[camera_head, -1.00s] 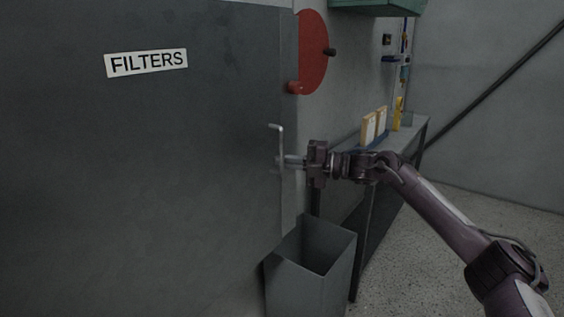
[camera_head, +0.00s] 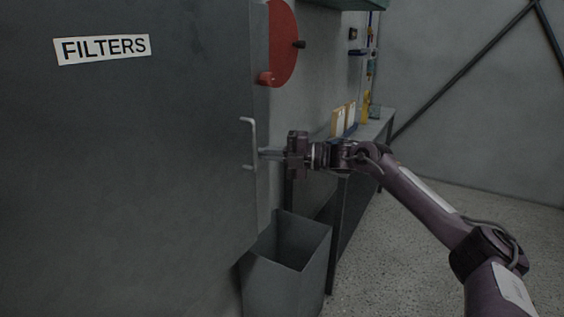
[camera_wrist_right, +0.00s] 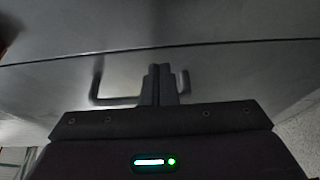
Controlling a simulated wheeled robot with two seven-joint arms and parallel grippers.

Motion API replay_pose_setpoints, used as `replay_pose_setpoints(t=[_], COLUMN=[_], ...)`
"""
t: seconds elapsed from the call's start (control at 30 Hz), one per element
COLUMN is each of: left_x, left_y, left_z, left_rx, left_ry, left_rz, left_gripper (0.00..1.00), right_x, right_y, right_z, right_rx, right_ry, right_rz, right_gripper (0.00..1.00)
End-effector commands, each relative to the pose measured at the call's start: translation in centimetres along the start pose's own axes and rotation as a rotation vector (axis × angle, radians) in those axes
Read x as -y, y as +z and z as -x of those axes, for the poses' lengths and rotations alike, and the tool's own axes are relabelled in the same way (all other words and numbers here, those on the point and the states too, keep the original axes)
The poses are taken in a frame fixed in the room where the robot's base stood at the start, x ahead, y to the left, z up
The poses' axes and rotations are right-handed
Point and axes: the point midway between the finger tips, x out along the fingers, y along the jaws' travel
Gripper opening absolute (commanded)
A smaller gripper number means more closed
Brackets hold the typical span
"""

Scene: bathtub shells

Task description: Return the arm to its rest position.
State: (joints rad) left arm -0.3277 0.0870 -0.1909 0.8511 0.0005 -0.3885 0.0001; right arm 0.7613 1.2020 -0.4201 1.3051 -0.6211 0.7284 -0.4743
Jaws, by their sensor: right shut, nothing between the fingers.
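My right gripper (camera_head: 264,154) is at the edge of the grey FILTERS cabinet door (camera_head: 140,170), close beside its bar handle (camera_head: 249,145). In the right wrist view the gripper (camera_wrist_right: 159,70) has its two fingers together with nothing between them. The handle (camera_wrist_right: 112,100) shows behind and to both sides of the fingers there. I cannot tell whether the fingers touch the handle or the door. My right arm reaches in from the lower right. My left gripper is not in view.
A grey open bin (camera_head: 288,262) stands on the floor below the gripper. Behind the arm, a workbench (camera_head: 381,124) along the wall holds yellow-orange boxes (camera_head: 343,118). A red disc (camera_head: 283,42) is beside the door's upper edge. The floor at right is clear.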

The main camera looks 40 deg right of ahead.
Motion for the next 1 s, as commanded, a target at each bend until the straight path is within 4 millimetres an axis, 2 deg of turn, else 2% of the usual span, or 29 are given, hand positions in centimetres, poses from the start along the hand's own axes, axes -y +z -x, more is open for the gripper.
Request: replay_pose_setpoints(t=[0.03, 0.1, 0.3, 0.47, 0.73, 0.77, 0.87, 0.97, 1.0], left_x=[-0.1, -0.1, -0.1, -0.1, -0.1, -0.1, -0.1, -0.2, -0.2], left_y=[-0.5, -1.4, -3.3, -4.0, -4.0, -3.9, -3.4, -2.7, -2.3], left_z=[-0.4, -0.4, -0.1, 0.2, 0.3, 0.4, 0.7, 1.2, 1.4], left_rx=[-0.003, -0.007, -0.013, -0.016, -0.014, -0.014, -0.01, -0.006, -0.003], left_ry=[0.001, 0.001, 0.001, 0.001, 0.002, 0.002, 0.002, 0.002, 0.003], left_rz=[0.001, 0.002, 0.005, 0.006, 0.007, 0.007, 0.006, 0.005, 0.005], left_gripper=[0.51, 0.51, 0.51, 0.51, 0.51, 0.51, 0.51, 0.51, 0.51], right_x=[0.8, 0.8, 0.7, 0.5, 0.9, 1.3, 4.6, 10.5, 13.5], right_y=[0.0, -0.2, -0.4, -0.6, -0.4, -0.1, 1.4, 3.4, 4.1], right_z=[1.3, 2.5, 4.7, 5.3, 5.3, 5.2, 4.6, 4.0, 3.9], right_rx=[0.003, 0.0, -0.003, -0.007, 0.0, 0.008, 0.065, 0.167, 0.217], right_ry=[-0.008, -0.01, -0.011, -0.011, -0.01, -0.008, -0.002, 0.001, -0.002], right_rz=[-0.002, -0.004, -0.009, -0.01, -0.023, -0.035, -0.118, -0.255, -0.321], right_gripper=[0.0, 0.0, 0.0, 0.0, 0.0, 0.0, 0.0, 0.0, 0.0])
